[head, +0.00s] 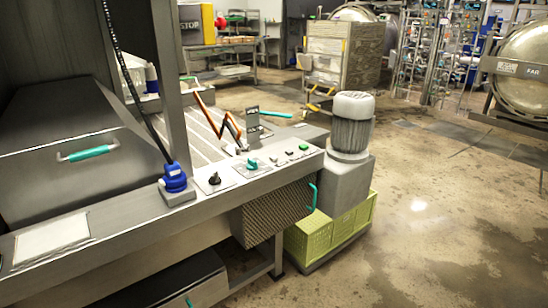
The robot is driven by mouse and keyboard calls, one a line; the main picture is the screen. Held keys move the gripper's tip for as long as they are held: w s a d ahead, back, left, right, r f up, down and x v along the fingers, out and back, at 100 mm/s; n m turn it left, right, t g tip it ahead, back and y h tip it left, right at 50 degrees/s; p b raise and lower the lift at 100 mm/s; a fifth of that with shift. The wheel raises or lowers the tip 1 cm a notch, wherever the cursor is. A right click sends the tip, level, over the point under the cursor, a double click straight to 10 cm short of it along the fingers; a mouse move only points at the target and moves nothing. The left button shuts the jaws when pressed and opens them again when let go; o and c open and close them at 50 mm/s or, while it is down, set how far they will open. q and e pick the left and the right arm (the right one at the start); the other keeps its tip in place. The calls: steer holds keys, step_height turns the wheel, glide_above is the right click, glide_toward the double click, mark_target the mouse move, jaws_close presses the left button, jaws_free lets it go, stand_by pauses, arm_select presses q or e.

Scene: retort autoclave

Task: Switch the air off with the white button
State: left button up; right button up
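A sloping control panel (262,163) runs along the front edge of the steel machine in the middle of the head view. It carries a black rotary knob (214,179), a teal rotary knob (252,164) and a row of small buttons (290,153) at its right end. Some of the buttons look green. They are too small for me to tell surely which one is white or whether any is pressed in. Neither of my grippers is in view, and nothing touches the panel.
A blue fitting (174,178) with a black hose stands left of the panel. An orange and black jointed lever (222,122) rises behind the panel. The floor at right is clear.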

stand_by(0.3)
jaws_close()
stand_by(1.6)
